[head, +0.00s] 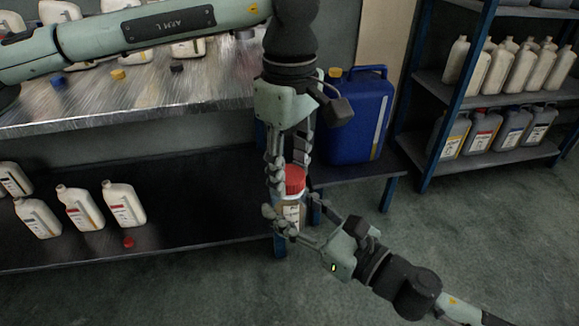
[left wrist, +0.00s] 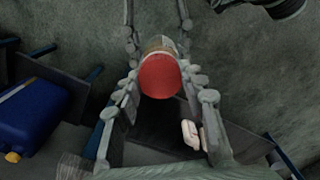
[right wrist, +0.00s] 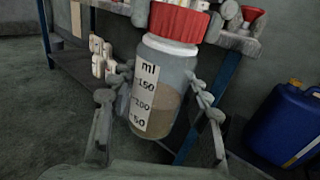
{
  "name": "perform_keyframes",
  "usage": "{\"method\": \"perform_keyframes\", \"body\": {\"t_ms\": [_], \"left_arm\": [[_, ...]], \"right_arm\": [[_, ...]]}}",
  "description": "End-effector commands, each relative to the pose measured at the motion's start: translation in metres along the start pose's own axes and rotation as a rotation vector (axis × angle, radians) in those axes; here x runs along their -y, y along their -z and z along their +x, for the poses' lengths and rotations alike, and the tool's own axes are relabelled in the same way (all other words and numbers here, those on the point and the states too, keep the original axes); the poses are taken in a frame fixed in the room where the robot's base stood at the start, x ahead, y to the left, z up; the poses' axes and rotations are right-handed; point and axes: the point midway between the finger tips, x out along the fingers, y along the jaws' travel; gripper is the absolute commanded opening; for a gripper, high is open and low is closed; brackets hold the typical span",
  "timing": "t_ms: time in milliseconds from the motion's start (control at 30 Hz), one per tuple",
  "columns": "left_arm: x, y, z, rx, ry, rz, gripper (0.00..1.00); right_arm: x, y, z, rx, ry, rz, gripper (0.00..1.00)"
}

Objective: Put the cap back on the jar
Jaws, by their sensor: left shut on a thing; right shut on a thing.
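The jar (head: 291,214) is clear, with a white ml scale and brownish liquid in its lower part, plain in the right wrist view (right wrist: 172,82). The red cap (head: 294,178) sits on the jar's top with no clear gap in the right wrist view (right wrist: 180,22). The left wrist view looks down on the cap (left wrist: 160,76). My left gripper (head: 290,172) comes from above, its fingers shut on the cap's sides. My right gripper (head: 296,217) comes from the lower right, shut around the jar's body. The jar is held in the air, nearly upright.
A metal bench (head: 200,92) with bottles and loose caps stands behind, above a dark lower shelf (head: 180,212) with white bottles and a loose red cap. A blue canister (head: 352,120) stands behind my left gripper. The floor at right is clear.

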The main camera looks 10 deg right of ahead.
Motion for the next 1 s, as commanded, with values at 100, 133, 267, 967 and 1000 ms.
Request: {"method": "perform_keyframes", "body": {"t_ms": [100,133,267,967,1000], "left_arm": [[0.0,0.0,0.001,-0.001,0.0,0.252,0.05],[0.0,0.0,0.001,-0.001,0.0,0.303,0.05],[0.0,0.0,0.0,-0.002,0.0,0.331,0.05],[-0.001,0.0,-0.016,-0.002,-0.002,0.327,0.6],[-0.001,0.0,-0.022,-0.002,-0.002,0.327,0.6]], "right_arm": [[0.0,-0.001,0.0,0.001,-0.001,0.0,0.0],[0.0,-0.001,0.0,0.001,-0.001,0.0,0.0],[0.0,-0.001,0.0,0.001,-0.001,0.0,0.0],[0.0,-0.001,0.0,0.001,0.0,0.0,0.0],[0.0,-0.001,0.0,0.001,0.0,0.0,0.0]]}}
